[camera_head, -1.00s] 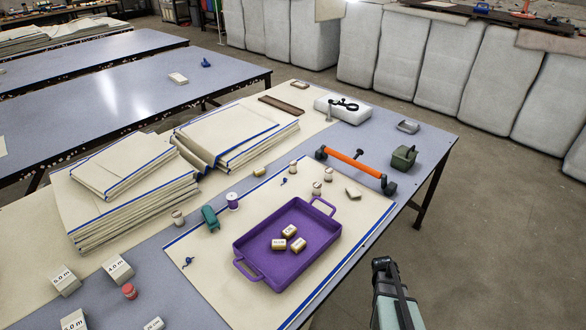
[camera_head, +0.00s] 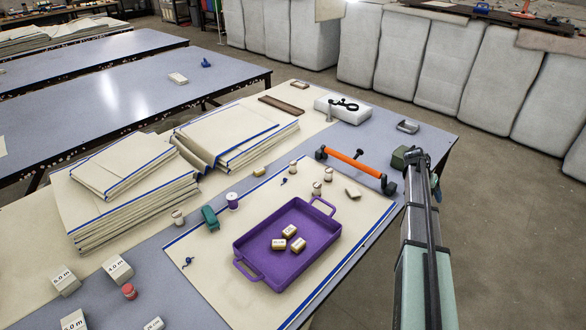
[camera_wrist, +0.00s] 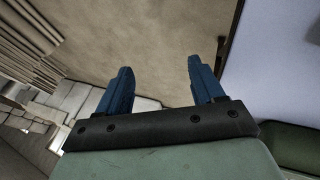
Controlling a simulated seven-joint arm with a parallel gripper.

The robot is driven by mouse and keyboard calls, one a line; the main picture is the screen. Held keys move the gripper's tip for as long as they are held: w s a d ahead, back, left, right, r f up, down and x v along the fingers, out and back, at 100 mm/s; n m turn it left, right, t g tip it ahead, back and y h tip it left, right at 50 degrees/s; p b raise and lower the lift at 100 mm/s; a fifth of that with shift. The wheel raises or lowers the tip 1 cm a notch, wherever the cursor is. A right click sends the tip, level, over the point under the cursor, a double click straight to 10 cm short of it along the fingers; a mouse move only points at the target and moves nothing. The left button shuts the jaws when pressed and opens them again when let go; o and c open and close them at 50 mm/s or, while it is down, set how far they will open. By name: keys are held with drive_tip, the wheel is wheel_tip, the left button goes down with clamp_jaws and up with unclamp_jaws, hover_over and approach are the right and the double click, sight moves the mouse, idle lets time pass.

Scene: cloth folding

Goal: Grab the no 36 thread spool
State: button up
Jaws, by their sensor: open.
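Several beige thread spools stand on the table: one (camera_head: 294,167) behind the purple tray, a pair (camera_head: 317,187) (camera_head: 328,174) near the tray's far handle, and one (camera_head: 178,217) left of the tray. A purple spool (camera_head: 232,200) and a red spool (camera_head: 129,291) also stand there. I cannot read a number 36 on any of them. My gripper (camera_wrist: 160,68) shows two blue fingers, open and empty, over the floor beside the table edge. In the head view it is mostly hidden behind my arm, right of the table and away from the spools.
The purple tray (camera_head: 246,247) holds several small labelled blocks. An orange-handled bar (camera_head: 350,161) and a dark green object (camera_head: 399,157) stand near the right edge. A green clamp-like object (camera_head: 210,218) is left of the tray. Folded cloth stacks (camera_head: 125,205) fill the left.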

drive_tip(key=w+a+r+m, duration=0.2)
drive_tip(key=w+r, duration=0.6)
drive_tip(key=r, duration=0.1)
wheel_tip(320, 180, up, 7)
drive_tip(key=m+y, duration=0.6)
drive_tip(key=m, duration=0.4)
hover_over(293, 162)
wheel_tip(293, 162, down, 14)
drive_tip(key=shift+a+f, duration=0.1)
drive_tip(key=c, duration=1.1)
